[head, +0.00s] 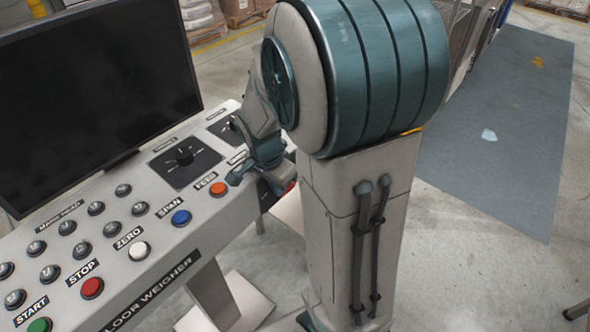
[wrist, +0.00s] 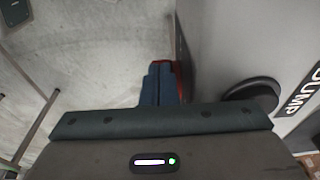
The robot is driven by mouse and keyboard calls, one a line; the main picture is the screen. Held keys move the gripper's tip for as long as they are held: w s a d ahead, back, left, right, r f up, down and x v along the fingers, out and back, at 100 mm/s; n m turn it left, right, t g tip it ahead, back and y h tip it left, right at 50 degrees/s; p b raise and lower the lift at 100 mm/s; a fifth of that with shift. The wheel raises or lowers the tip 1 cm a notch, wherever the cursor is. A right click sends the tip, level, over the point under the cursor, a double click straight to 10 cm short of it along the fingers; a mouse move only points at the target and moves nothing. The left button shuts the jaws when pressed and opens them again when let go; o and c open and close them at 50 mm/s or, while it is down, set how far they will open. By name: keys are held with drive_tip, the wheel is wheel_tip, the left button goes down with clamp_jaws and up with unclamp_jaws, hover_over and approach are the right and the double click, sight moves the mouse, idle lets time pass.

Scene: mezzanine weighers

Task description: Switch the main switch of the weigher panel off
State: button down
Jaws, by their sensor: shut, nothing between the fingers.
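The weigher panel (head: 190,235) is a light grey sloped console at the left of the head view. A red part (wrist: 179,72), which looks like the main switch, shows in the wrist view just behind and to the right of my fingertips, by the panel's end. Most of it is hidden, so I cannot tell its position. A bit of red (head: 291,186) also shows at the panel's right end in the head view. My gripper (wrist: 160,70) is shut and empty, its tips right at the red part; I cannot tell whether they touch.
The panel top carries several buttons, among them red STOP (head: 92,288), white ZERO (head: 139,251), blue SPAN (head: 181,217) and an orange one (head: 218,189). A black knob (wrist: 250,95) sits near the DUMP label.

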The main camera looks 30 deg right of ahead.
drive_tip(key=shift+s+f, duration=0.1)
wheel_tip(320, 180, up, 5)
drive_tip(key=p, duration=0.4)
drive_tip(key=s+a+b, duration=0.1)
drive_tip(key=a, duration=0.1)
drive_tip(key=s+a, duration=0.1)
drive_tip(key=a, duration=0.2)
drive_tip(key=s+a+r+b, duration=0.1)
drive_tip(key=a, duration=0.2)
drive_tip(key=shift+b, duration=0.35)
drive_tip(key=shift+s+a+r, duration=0.25)
drive_tip(key=shift+s+a, duration=0.05)
drive_tip(key=shift+a, duration=0.25)
drive_tip(key=shift+s+d+r+n, duration=0.2)
drive_tip(key=shift+d+r+n, duration=0.1)
drive_tip(key=shift+n, duration=0.2)
drive_tip(key=s+d+r+n+t+y, duration=0.1)
drive_tip(key=s+d+r+n+t, duration=0.1)
drive_tip(key=s+r+n, duration=0.2)
drive_tip(key=shift+s+d+r+n+y, duration=0.3)
drive_tip(key=shift+s+n, duration=1.55)
drive_tip(key=shift+n, duration=2.45)
